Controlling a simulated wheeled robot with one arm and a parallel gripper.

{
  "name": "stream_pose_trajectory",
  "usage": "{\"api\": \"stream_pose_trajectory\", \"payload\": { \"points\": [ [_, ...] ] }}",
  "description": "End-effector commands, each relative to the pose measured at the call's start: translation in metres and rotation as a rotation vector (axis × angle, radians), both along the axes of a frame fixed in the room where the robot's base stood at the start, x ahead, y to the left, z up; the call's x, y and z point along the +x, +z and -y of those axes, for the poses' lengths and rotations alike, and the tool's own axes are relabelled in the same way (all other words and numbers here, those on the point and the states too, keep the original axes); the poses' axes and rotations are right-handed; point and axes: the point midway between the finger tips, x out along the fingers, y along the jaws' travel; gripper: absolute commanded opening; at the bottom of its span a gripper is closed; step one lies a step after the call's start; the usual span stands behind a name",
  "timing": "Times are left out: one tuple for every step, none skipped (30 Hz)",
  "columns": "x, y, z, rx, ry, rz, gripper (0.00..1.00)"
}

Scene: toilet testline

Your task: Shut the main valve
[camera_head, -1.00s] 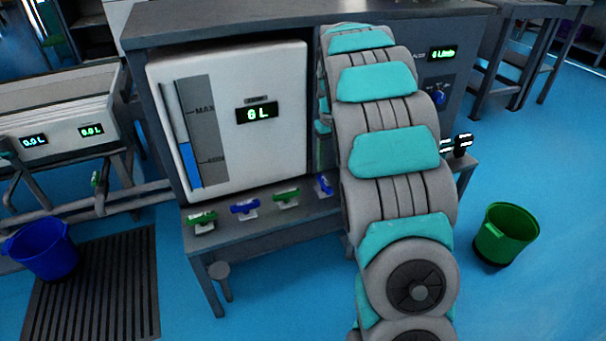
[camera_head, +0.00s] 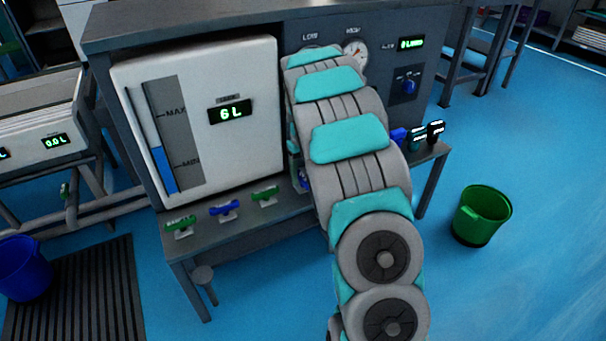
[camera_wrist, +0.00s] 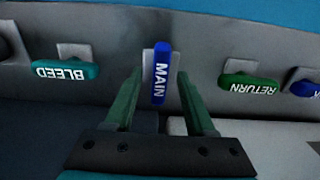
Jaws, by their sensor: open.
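In the wrist view, the blue MAIN valve handle (camera_wrist: 161,75) stands upright in the picture on a pale plate. My gripper (camera_wrist: 159,82) is open, with one green finger on each side of the handle. Gaps show between the fingers and the handle, so I see no contact.
In the wrist view, the green BLEED handle (camera_wrist: 66,70) lies left and the green RETURN handle (camera_wrist: 250,86) right, both crosswise. In the head view, a tank panel (camera_head: 205,125) reads 6 L. A green bucket (camera_head: 481,216) stands on open floor at right.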

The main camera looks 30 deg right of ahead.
Motion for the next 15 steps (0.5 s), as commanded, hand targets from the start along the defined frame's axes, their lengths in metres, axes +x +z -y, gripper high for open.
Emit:
{"api": "stream_pose_trajectory", "payload": {
  "points": [
    [0.0001, 0.0003, 0.0000, 0.000, 0.000, 0.000, 0.55],
    [0.0001, 0.0003, 0.0000, 0.000, 0.000, 0.000, 0.55],
    [0.0001, 0.0003, 0.0000, 0.000, 0.000, 0.000, 0.55],
    [0.0001, 0.0003, 0.0000, 0.000, 0.000, 0.000, 0.54],
    [0.0001, 0.0003, 0.0000, 0.000, 0.000, 0.000, 0.51],
    [0.0001, 0.0003, -0.0001, 0.000, 0.000, 0.000, 0.46],
    [0.0001, 0.0002, -0.0001, 0.000, 0.000, 0.000, 0.43],
    [0.0001, 0.0003, -0.0001, 0.000, 0.000, 0.000, 0.39],
    [0.0001, 0.0004, -0.0001, 0.000, 0.000, 0.000, 0.35],
    [0.0001, 0.0004, -0.0001, 0.000, 0.000, 0.000, 0.31],
    [0.0001, 0.0004, -0.0001, 0.000, 0.000, 0.000, 0.28],
    [0.0000, 0.0003, -0.0001, 0.000, 0.000, 0.000, 0.23],
    [0.0000, 0.0002, -0.0001, 0.000, 0.000, 0.000, 0.20],
    [0.0000, 0.0003, -0.0001, 0.000, 0.000, 0.000, 0.17],
    [0.0001, 0.0004, -0.0001, 0.000, 0.000, 0.000, 0.12]
  ]
}}
